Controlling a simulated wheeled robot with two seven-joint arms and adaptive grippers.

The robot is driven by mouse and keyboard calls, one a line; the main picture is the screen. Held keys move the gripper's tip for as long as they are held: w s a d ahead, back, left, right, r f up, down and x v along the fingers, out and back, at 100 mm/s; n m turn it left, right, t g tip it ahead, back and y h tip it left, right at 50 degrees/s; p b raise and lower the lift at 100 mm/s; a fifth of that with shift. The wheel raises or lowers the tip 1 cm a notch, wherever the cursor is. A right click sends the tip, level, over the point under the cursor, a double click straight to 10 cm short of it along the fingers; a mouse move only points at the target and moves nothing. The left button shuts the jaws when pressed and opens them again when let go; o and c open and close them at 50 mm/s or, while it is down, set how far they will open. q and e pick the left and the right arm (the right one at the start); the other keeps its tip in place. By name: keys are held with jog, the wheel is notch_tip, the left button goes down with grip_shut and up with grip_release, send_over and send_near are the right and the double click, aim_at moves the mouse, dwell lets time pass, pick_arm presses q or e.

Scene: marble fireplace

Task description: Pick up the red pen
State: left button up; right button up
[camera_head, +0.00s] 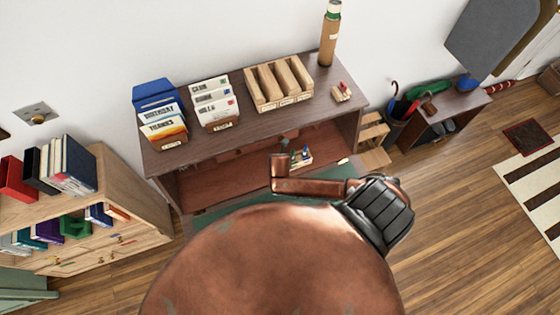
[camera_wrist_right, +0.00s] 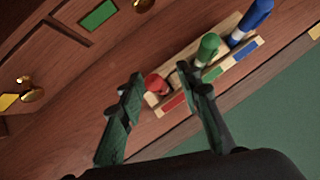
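The red pen (camera_wrist_right: 155,84) stands in a small wooden holder (camera_wrist_right: 160,112), in the slot beside a red label. A green pen (camera_wrist_right: 208,47) and a blue pen (camera_wrist_right: 252,18) stand in the same holder. My right gripper (camera_wrist_right: 160,76) is open, its two dark green fingers on either side of the red pen's top in the picture. I cannot tell whether either finger touches it. The green pen is right beside the right finger. In the head view the holder (camera_head: 301,158) is small, inside the desk's open recess, partly behind my arm. My left gripper is not in view.
The desk top (camera_head: 235,137) above the recess carries card racks, a wooden tray (camera_head: 279,82) and a tall bottle (camera_head: 329,35). Drawers with brass knobs (camera_wrist_right: 31,90) stand behind the holder. A green surface (camera_wrist_right: 275,130) lies in front. A bookcase (camera_head: 140,195) stands left.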

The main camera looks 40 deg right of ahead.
grip_shut()
jog(key=shift+r, duration=0.15)
